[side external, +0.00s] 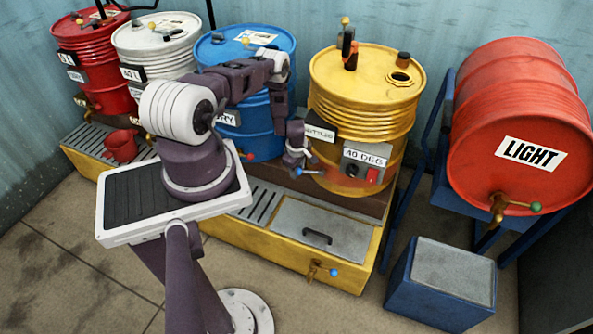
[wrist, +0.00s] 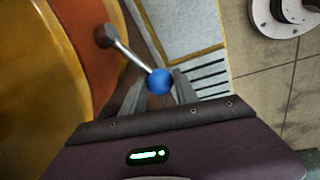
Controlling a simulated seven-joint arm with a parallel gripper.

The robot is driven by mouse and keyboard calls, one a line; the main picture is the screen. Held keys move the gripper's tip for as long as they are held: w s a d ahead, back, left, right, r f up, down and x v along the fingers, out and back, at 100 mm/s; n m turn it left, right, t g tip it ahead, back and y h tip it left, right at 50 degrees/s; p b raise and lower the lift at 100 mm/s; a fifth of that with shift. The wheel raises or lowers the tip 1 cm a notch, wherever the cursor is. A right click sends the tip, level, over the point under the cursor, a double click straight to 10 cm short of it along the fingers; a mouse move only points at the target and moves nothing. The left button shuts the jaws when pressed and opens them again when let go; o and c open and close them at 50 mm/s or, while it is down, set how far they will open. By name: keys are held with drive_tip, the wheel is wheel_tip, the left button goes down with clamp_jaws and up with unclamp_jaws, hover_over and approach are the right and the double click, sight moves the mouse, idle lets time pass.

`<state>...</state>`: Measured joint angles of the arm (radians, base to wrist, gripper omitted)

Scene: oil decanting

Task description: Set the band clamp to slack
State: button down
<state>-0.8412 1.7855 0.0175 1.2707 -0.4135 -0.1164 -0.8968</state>
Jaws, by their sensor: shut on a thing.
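The yellow drum (side external: 345,105) stands on the yellow base, with an orange-brown band (side external: 345,180) around its lower part. A metal lever with a blue ball knob (side external: 310,172) sticks out from this band, low on the drum's left front. In the wrist view the lever (wrist: 130,52) runs from a pivot on the orange-brown surface down to its blue ball (wrist: 159,81). My gripper (wrist: 158,88) is shut on the blue ball, with one finger on either side. In the side view my gripper (side external: 297,160) is low beside the drum. The fingers' contact is partly hidden by the ball.
A control box marked 40 DEG (side external: 362,168) with a red switch is on the drum's front. A lidded sump (side external: 330,215) and grating (side external: 260,202) lie below. A blue drum (side external: 250,130) stands close left; a red LIGHT drum (side external: 500,110) lies right on a blue stand.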

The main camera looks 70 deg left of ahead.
drive_tip(key=shift+w+d+r+g+y, duration=0.2)
drive_tip(key=shift+w+r+g+y, duration=0.05)
drive_tip(key=shift+r+g+y, duration=0.35)
drive_tip(key=shift+w+d+r+g+y, duration=0.2)
drive_tip(key=shift+r+g+y, duration=0.3)
drive_tip(key=shift+r, duration=0.05)
drive_tip(key=shift+w+d+r+m+g+y, duration=0.15)
drive_tip(key=shift+w+d+r+g+y, duration=0.15)
drive_tip(key=shift+r+g+y, duration=0.25)
drive_tip(key=shift+w+d+r+m+g+y, duration=0.15)
drive_tip(key=shift+w+d+r+g+y, duration=0.15)
drive_tip(key=shift+g+y, duration=0.3)
drive_tip(key=c, duration=0.9)
unclamp_jaws()
drive_tip(key=shift+c, duration=0.2)
drive_tip(key=shift+s, duration=0.1)
drive_tip(key=shift+r, duration=0.1)
